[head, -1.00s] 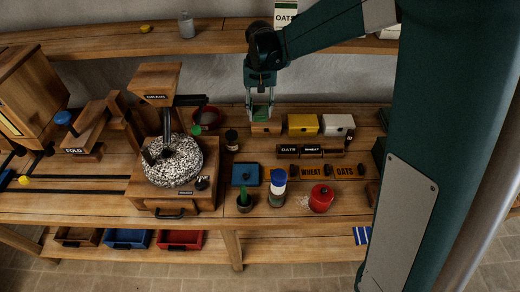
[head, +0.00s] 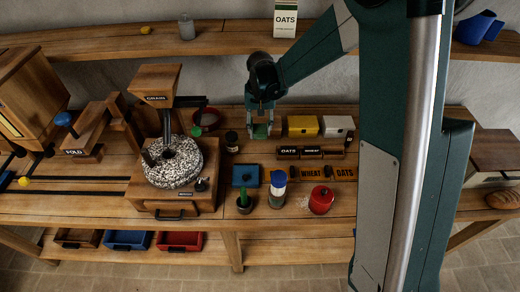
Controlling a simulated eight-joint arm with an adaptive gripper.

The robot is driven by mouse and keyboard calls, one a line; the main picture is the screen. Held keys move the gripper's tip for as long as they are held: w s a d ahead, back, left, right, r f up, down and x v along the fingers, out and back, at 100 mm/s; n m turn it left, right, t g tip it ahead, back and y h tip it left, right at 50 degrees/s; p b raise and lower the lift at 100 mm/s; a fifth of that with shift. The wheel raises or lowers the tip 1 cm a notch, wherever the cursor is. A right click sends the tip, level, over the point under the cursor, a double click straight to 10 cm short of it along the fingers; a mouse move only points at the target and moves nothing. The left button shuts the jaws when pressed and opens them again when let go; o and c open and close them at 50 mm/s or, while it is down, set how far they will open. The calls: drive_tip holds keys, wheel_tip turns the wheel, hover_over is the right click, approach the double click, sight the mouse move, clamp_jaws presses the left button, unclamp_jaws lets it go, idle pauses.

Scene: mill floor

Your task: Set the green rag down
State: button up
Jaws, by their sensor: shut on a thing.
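The green rag (head: 260,131) shows as a small green patch low between the fingers of my gripper (head: 261,127). My gripper is shut on it and points down over the back of the workbench, left of the yellow box. The fingers hide part of the rag. I cannot tell whether the rag touches the surface below it.
A yellow box (head: 302,126) and a white box (head: 337,125) stand just right of my gripper. The labelled OATS and WHEAT blocks (head: 311,153) lie in front. A stone grain mill (head: 172,164) stands further left.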

hover_over(260, 150)
drive_tip(key=shift+s+f, duration=0.1)
drive_tip(key=shift+f, duration=2.95)
drive_tip(key=shift+f, duration=0.1)
drive_tip(key=shift+f, duration=1.75)
drive_tip(key=shift+f+b, duration=0.2)
drive_tip(key=shift+b, duration=0.15)
drive_tip(key=o, duration=0.9)
drive_tip(key=shift+r, duration=0.2)
drive_tip(key=shift+r+p, duration=0.45)
drive_tip(key=shift+r, duration=5.55)
